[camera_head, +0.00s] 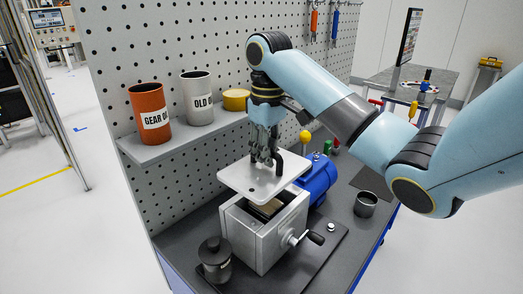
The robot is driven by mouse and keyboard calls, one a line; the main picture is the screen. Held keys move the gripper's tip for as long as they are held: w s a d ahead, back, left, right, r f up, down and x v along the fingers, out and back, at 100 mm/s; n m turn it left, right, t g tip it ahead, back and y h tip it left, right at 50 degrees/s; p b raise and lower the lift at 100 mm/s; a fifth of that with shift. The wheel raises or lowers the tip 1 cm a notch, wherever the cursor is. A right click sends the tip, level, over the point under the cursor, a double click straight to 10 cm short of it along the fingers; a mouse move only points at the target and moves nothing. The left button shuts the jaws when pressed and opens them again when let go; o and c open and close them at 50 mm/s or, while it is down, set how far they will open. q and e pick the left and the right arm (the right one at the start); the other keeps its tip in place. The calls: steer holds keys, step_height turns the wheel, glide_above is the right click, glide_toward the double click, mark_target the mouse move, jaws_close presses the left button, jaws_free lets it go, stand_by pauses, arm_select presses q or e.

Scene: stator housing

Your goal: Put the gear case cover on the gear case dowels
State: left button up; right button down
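The gear case cover (238,177) is a flat light-grey metal plate. It hangs a little above the open top of the grey box-shaped gear case (246,238), with a gap through which the inside shows. My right gripper (266,157) points down at the middle of the cover and appears shut on a raised part of it, though the grip itself is partly hidden. The cover looks roughly level and over the case opening. The gear case dowels cannot be made out; the cover hides much of the case rim. My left gripper is not in view.
A blue motor (319,180) sits behind the case. A crank handle (316,238) sticks out at the case's right. A dark lidded pot (215,262) stands front left, a metal cup (366,204) at right. Orange (148,100) and grey (197,82) cans stand on the shelf.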

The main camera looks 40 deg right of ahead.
mark_target(266, 168)
steer(key=shift+f, duration=2)
steer(key=shift+f+b, duration=0.45)
steer(key=shift+f, duration=0.7)
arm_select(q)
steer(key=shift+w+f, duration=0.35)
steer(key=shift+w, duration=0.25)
arm_select(e)
steer(key=shift+r, duration=0.1)
arm_select(q)
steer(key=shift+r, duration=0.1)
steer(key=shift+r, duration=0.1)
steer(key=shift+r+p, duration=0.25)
steer(key=shift+p, duration=0.2)
